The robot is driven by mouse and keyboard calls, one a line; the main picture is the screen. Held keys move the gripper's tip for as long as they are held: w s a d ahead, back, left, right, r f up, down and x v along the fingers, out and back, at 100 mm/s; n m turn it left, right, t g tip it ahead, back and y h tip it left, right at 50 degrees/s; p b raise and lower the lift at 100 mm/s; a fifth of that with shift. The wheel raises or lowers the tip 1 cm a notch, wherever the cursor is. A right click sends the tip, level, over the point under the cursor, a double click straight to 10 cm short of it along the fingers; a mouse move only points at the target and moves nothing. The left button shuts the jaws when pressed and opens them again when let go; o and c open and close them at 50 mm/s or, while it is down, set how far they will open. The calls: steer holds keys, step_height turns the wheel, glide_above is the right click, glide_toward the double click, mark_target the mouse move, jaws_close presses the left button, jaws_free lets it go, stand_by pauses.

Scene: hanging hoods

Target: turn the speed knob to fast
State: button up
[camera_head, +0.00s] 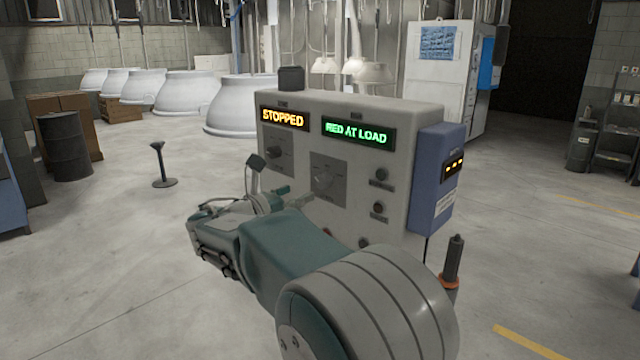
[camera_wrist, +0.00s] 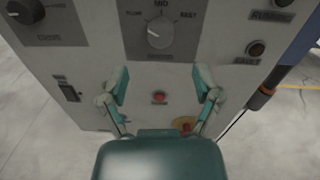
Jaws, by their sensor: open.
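The speed knob (camera_wrist: 160,33) is a grey round knob on a grey plate, with a dial lettered SLOW, MID and FAST around its top. Its exact pointer direction is too blurred to tell. It also shows on the control box in the head view (camera_head: 323,179). My gripper (camera_wrist: 162,88) is open and empty, with its two teal fingers spread below the knob in the wrist view, not touching it. In the head view my gripper (camera_head: 293,196) is in front of the panel near the knob, partly hidden by my arm.
The control box (camera_head: 350,110) has a lit STOPPED display (camera_head: 284,119) and a green display (camera_head: 358,133). A second knob (camera_wrist: 25,10) sits to the left. A red button (camera_wrist: 159,97) lies between my fingers in view. A blue box (camera_head: 436,180) is on the right side.

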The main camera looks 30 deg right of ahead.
mark_target(320, 182)
steer(key=x, duration=0.7)
steer(key=shift+w+d, duration=0.15)
steer(key=shift+d, duration=0.15)
steer(key=shift+a, duration=0.1)
jaws_close()
